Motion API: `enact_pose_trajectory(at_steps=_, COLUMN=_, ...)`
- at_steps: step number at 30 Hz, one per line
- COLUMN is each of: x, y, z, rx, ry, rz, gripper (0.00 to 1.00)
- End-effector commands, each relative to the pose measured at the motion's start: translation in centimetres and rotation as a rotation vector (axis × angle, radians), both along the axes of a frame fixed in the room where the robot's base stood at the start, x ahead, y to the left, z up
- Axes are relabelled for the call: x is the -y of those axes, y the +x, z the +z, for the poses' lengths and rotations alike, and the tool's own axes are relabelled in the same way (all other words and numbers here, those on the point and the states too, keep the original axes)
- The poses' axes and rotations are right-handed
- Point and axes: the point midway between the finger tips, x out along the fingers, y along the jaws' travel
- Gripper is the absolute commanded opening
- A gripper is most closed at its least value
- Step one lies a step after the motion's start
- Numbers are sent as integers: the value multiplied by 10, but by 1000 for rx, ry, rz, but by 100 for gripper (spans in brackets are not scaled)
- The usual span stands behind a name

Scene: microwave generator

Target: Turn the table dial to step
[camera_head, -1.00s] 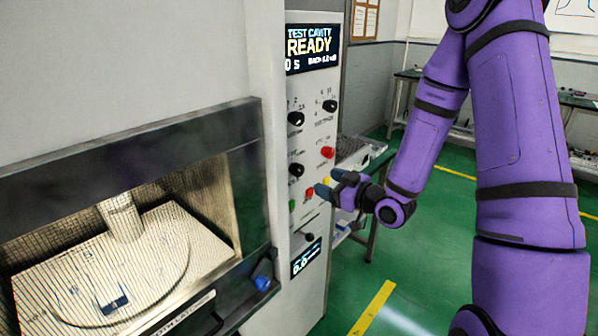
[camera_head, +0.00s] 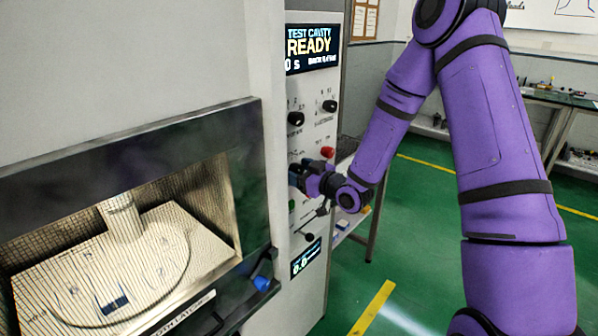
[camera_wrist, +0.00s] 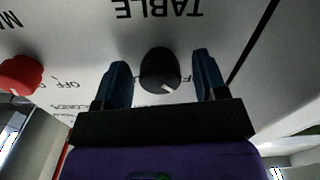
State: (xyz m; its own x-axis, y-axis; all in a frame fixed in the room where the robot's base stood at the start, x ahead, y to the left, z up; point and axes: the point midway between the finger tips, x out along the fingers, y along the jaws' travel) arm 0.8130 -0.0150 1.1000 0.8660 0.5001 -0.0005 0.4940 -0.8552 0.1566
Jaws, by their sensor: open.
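The table dial (camera_wrist: 160,70) is a round black knob with a pale pointer mark, under the printed word TABLE in the wrist view. That view shows the panel upside down. My gripper (camera_wrist: 163,80) is open, with one blue finger on each side of the dial. A gap shows between the dial and each finger, so it is not clamped. Most of the small labels around the dial are hidden or too blurred to read.
A red knob (camera_wrist: 20,75) sits left of the dial in the wrist view. The display (camera_head: 312,48) reads READY.

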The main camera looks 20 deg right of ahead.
Motion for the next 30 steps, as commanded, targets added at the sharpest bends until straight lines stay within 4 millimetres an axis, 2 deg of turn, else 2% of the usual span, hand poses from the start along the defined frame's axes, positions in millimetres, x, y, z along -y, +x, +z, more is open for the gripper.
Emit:
enact_pose_trajectory(at_steps=9, x=-1, y=3, z=0, rx=0, ry=0, rz=0, gripper=66)
enact_pose_trajectory(at_steps=11, x=-1, y=3, z=0, rx=0, ry=0, rz=0, gripper=54)
enact_pose_trajectory(at_steps=16, x=-1, y=2, z=0, rx=0, ry=0, rz=0, gripper=16)
enact_pose_trajectory(at_steps=23, x=-1, y=2, z=0, rx=-6, ry=10, rz=0, gripper=16)
enact_pose_trajectory(at_steps=30, x=-1, y=2, z=0, rx=-53, ry=93, rz=-1, gripper=16)
